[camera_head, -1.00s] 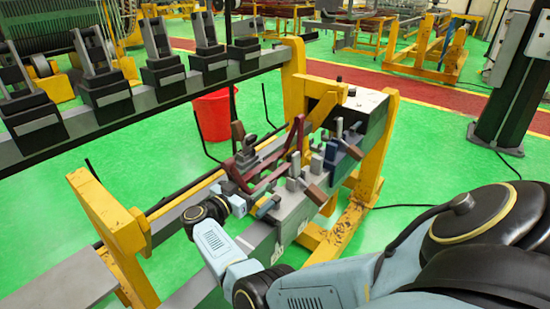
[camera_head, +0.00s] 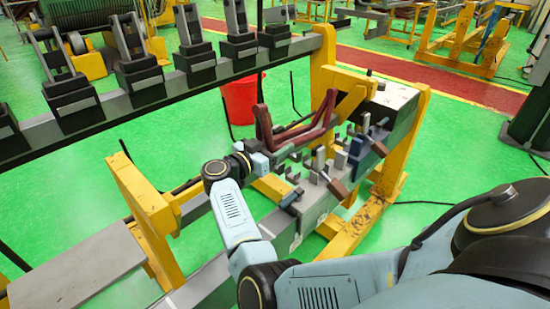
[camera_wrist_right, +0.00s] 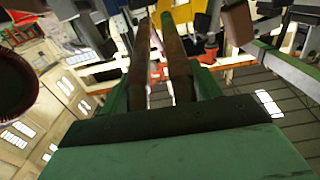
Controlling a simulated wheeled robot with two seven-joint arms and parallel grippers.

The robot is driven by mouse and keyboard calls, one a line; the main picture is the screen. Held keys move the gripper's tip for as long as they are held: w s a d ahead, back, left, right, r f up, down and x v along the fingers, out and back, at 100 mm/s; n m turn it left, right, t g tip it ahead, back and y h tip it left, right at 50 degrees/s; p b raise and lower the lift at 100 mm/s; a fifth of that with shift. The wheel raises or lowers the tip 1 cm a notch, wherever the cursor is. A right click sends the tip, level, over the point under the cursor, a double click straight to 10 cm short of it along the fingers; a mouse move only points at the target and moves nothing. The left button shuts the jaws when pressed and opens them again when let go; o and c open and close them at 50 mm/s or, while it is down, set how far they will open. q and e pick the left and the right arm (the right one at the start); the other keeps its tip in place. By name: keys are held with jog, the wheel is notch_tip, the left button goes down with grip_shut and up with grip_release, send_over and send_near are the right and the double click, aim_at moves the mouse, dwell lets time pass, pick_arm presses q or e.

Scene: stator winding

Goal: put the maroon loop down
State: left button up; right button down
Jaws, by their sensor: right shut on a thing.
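The maroon loop (camera_head: 264,125) shows in the head view as a long narrow frame with upturned ends, held at the back side of the fixture bench (camera_head: 318,205). My right gripper (camera_head: 268,160) is at the loop's near left end and shut on it. The exact contact is small and partly hidden by the wrist. In the right wrist view, two brown bars run forward from my green gripper body (camera_wrist_right: 160,75), with a reddish strip between them. My left gripper is out of view.
Several upright clamps and blocks (camera_head: 320,157) stand on the bench, close to the loop. A yellow post (camera_head: 322,75) rises behind it. A red bucket (camera_head: 239,101) stands on the green floor. A long rail with black holders (camera_head: 139,83) runs along the left.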

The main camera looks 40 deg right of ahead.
notch_tip(320, 180, up, 7)
jog(key=p, duration=0.1)
jog(key=shift+d+r, duration=0.15)
